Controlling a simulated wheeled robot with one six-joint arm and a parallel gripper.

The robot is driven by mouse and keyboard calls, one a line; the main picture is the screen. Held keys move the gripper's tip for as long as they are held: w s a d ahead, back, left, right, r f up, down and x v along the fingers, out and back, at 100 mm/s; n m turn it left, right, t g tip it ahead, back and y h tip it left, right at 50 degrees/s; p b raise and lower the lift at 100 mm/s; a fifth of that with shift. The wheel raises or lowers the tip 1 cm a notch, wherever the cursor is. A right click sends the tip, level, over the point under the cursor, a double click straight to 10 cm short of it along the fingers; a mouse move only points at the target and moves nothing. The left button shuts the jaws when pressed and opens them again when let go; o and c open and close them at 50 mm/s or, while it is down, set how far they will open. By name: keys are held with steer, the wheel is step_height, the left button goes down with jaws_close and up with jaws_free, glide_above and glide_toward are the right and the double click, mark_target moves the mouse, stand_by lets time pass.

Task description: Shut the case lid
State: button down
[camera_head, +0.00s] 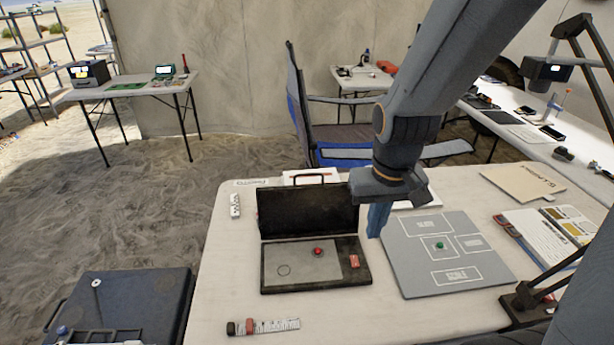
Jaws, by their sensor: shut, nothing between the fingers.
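The black case (310,287) lies open on the white table, with its lid (307,210) standing up at the back, leaning slightly away. A handle shows above the lid's top edge. The case's grey inner panel (285,262) holds a small red round object (318,251), and a red piece (354,262) sits at the right side of the case. My gripper (378,222) points down just right of the lid, above the gap between the case and the grey board. It looks shut and empty. I cannot tell whether it touches the lid.
A grey marked board (445,275) with a green piece (440,245) lies right of the case. A scale strip with small cylinders (265,326) lies in front. Papers (545,235) and a dark lamp arm (560,275) stand at the right.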

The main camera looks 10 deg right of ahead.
steer(key=w+a+r+t, duration=0.1)
steer(key=w+a+r, duration=0.25)
steer(key=w, duration=0.55)
steer(key=w+a+r, duration=0.2)
steer(key=w+a, duration=0.2)
steer(key=w, duration=0.5)
steer(key=w+a+r+t, duration=0.1)
steer(key=w+a+r, duration=0.2)
steer(key=w, duration=0.6)
step_height(320, 180, down, 10)
steer(key=p, duration=0.5)
steer(key=shift+s+a+r, duration=0.2)
steer(key=shift+s, duration=0.2)
